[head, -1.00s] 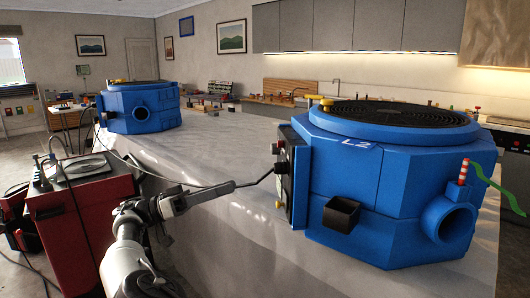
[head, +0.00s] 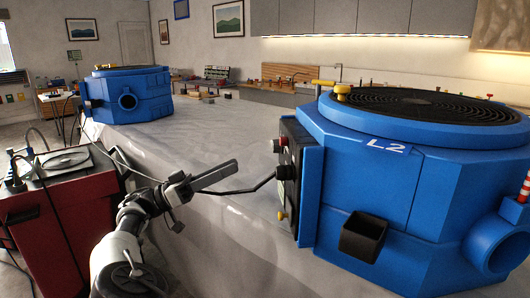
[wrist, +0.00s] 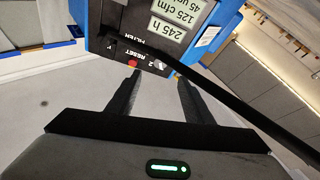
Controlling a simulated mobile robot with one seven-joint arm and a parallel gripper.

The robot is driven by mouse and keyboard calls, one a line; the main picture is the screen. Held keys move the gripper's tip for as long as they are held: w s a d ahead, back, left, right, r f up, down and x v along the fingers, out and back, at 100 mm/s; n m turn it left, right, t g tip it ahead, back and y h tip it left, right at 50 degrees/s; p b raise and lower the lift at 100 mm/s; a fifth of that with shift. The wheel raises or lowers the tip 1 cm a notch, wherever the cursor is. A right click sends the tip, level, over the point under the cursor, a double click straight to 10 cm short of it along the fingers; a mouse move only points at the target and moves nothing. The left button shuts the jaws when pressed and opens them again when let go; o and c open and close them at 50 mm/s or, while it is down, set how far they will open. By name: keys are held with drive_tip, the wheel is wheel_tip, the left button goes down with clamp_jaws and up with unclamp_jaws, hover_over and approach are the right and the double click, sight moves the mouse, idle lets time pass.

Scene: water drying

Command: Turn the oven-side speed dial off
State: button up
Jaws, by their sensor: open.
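The large blue machine (head: 400,190) marked L2 stands on the grey-topped counter at right. Its dark control panel (head: 290,165) faces left, towards my gripper (head: 215,178), with a gap between. The wrist view shows the panel upside down, with readouts (wrist: 170,25). Near its edge are a red button (wrist: 133,62) by RESET and a small pale dial (wrist: 160,65) beside a "2". My gripper's two black fingers (wrist: 159,79) are open and empty, apparently just short of the dial. I cannot tell the dial's exact setting.
A black cable (wrist: 225,90) runs from the panel across the wrist view, close to the right finger. A second blue machine (head: 130,95) stands at the far left of the counter (head: 200,140). A red cabinet (head: 60,210) stands left of my arm.

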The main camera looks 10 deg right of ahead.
sight(276, 148)
drive_tip(key=b+x, duration=0.1)
drive_tip(key=x, duration=1)
drive_tip(key=c, duration=1.1)
drive_tip(key=shift+o, duration=0.3)
drive_tip(key=shift+r+n+t+p, duration=0.1)
drive_tip(key=shift+n+t+p, duration=0.3)
drive_tip(key=shift+n, duration=0.2)
drive_tip(key=shift+s+r+n+t+y+p, duration=0.1)
drive_tip(key=shift+n+t+y+p, duration=0.65)
drive_tip(key=shift+n+p, duration=1.3)
drive_tip(key=shift+s+r+n+t+y+p, duration=0.1)
drive_tip(key=shift+n+t+y+p, duration=0.6)
drive_tip(key=shift+n+p, duration=1.4)
drive_tip(key=shift+s+r+n+t+y+p, duration=0.1)
drive_tip(key=shift+n+t+y+p, duration=0.9)
drive_tip(key=shift+n, duration=1.75)
drive_tip(key=shift+g+h+p, duration=0.25)
drive_tip(key=shift+g+p, duration=0.1)
drive_tip(key=shift+p, duration=0.05)
